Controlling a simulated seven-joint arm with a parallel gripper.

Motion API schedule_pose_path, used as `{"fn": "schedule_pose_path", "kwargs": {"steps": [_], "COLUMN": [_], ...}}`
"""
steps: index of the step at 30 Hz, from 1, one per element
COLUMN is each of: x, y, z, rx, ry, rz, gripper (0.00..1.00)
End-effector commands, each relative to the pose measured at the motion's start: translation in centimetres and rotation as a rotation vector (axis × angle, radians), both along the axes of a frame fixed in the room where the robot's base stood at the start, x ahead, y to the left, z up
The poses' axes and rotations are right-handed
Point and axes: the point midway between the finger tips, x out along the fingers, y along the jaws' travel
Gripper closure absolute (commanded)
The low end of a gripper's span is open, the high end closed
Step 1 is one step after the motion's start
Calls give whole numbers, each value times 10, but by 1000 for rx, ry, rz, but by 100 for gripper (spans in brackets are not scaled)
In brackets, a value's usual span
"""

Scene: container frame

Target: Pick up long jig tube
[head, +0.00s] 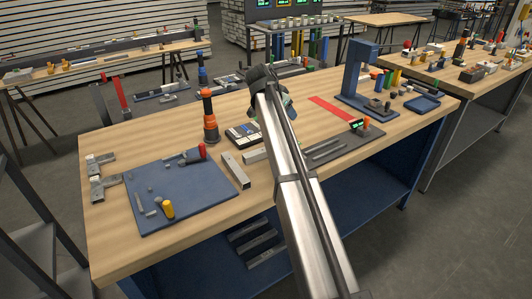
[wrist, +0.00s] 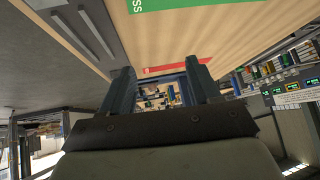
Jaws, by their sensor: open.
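A grey square-section tube (head: 236,171) lies on the wooden workbench, just right of the blue mat, and looks like the long jig tube. A second grey bar (head: 256,156) lies beside it, partly hidden behind my arm, so its length cannot be told. My gripper (wrist: 161,78) is open in the wrist view, with nothing between its two dark fingers. In the head view my arm crosses the middle of the bench, and its dark end is above the far side, beyond both grey pieces; the fingers do not show clearly there.
An orange-and-black upright tool (head: 209,116) stands behind the tubes. A blue press frame (head: 362,75) stands at right. A red strip (head: 332,109) lies on the bench.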

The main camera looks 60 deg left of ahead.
Motion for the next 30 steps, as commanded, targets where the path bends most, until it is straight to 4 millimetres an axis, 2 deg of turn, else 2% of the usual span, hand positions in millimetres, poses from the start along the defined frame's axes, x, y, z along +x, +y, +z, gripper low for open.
{"fn": "schedule_pose_path", "kwargs": {"steps": [1,3,6,9,11,14,20,30], "x": [-31,-66,-106,-132,-141,-147,-140,-118], "y": [4,3,-1,-4,-5,-7,-8,-8], "z": [0,-1,-1,0,1,-1,-18,-69], "rx": [-10,-31,-62,-88,-97,-106,-107,-108], "ry": [62,138,217,265,282,294,294,293], "rz": [-38,-93,-155,-196,-211,-223,-225,-223], "gripper": [38,38,38,38,38,38,38,38]}}
